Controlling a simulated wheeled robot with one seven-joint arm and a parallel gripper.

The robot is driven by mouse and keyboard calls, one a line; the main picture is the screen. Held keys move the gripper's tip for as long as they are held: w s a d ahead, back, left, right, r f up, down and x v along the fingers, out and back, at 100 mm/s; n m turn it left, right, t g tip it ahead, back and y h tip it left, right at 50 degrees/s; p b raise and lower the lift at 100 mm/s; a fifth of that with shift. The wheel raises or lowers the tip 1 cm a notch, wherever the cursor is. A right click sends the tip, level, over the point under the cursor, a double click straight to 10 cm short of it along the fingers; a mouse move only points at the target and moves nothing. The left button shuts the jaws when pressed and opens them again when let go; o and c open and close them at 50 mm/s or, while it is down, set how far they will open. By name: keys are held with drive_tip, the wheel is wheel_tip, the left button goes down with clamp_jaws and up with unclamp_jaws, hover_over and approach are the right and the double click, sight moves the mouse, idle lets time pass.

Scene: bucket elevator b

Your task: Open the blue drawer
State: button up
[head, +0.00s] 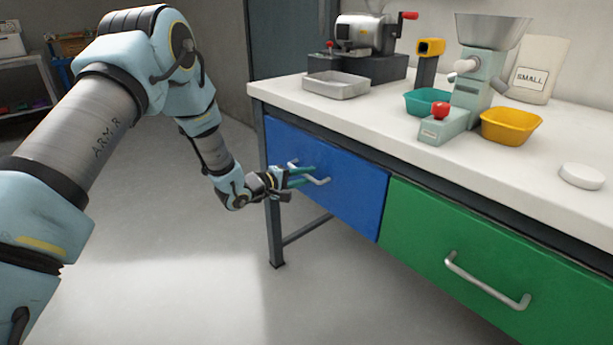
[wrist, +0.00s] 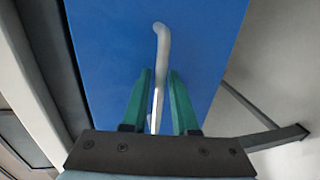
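The blue drawer (head: 345,190) is under the left end of the white counter. Its front looks flush with the frame, so it appears shut. Its silver bar handle (head: 316,180) sits on the upper part of the front. My gripper (head: 300,177) is at the handle. In the wrist view, its two green fingers (wrist: 158,95) stand on either side of the handle (wrist: 160,50), with a narrow gap showing on each side. The fingers look open around the bar. The handle's lower end is hidden behind the gripper's dark mount.
A green drawer (head: 470,260) with its own handle is to the right. The white countertop (head: 400,125) above holds a grinder, a metal tray (head: 336,85), teal and yellow bins and a white disc. A table leg stands below left. The floor in front is clear.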

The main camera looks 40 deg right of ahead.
clamp_jaws()
idle(1.5)
